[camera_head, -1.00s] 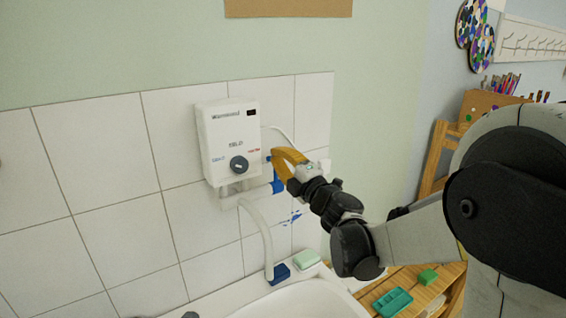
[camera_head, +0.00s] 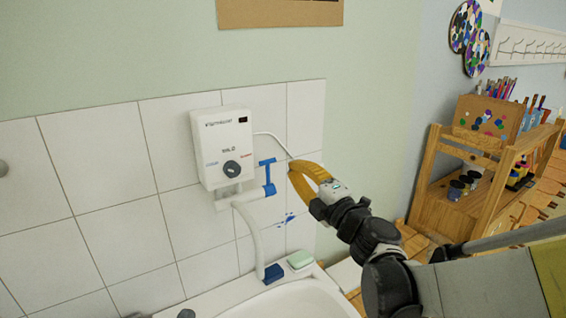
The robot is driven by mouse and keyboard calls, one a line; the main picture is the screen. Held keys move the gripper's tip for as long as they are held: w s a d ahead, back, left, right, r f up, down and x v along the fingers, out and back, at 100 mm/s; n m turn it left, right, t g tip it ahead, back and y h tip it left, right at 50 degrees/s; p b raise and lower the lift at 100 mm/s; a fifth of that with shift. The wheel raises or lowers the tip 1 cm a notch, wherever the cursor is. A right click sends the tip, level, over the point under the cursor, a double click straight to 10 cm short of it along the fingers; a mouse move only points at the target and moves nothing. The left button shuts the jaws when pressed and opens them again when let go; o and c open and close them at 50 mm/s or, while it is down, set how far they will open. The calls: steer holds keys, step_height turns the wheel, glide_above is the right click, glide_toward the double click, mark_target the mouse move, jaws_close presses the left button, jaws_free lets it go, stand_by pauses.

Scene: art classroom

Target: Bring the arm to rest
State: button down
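My gripper (camera_head: 292,172) has yellow-orange fingers and a black wrist. It is in the air in front of the tiled wall, right of the blue tap handle (camera_head: 267,172), with a small gap in the picture between them. The fingers show nearly edge-on, so I cannot tell whether they are open or shut. I see nothing held in them. My arm extends from the lower right of the view.
A white water heater (camera_head: 225,140) with a dark knob hangs on the tiles. Its spout (camera_head: 252,235) reaches down to a white sink (camera_head: 295,300). A blue sponge (camera_head: 273,273) and a pale green soap (camera_head: 300,260) lie on the rim. A wooden shelf (camera_head: 433,165) stands at right.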

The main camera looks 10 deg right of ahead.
steer(key=s+d+f+m+g+h+b, duration=0.4)
steer(key=s+d+f+m+h, duration=0.45)
steer(key=m, duration=0.75)
steer(key=s+a+f+m+g+y+b, duration=0.1)
steer(key=s+a+f+m+g, duration=0.1)
steer(key=s+f, duration=0.5)
steer(key=s+a+f+m+g+y+b, duration=0.1)
steer(key=s+a+f+m+g+b, duration=0.1)
steer(key=s+a+f+g, duration=0.3)
steer(key=s+a+f+m, duration=0.1)
steer(key=s+f, duration=0.1)
steer(key=s, duration=0.2)
steer(key=shift+m, duration=0.3)
steer(key=shift+a+y, duration=0.1)
steer(key=shift+y, duration=0.15)
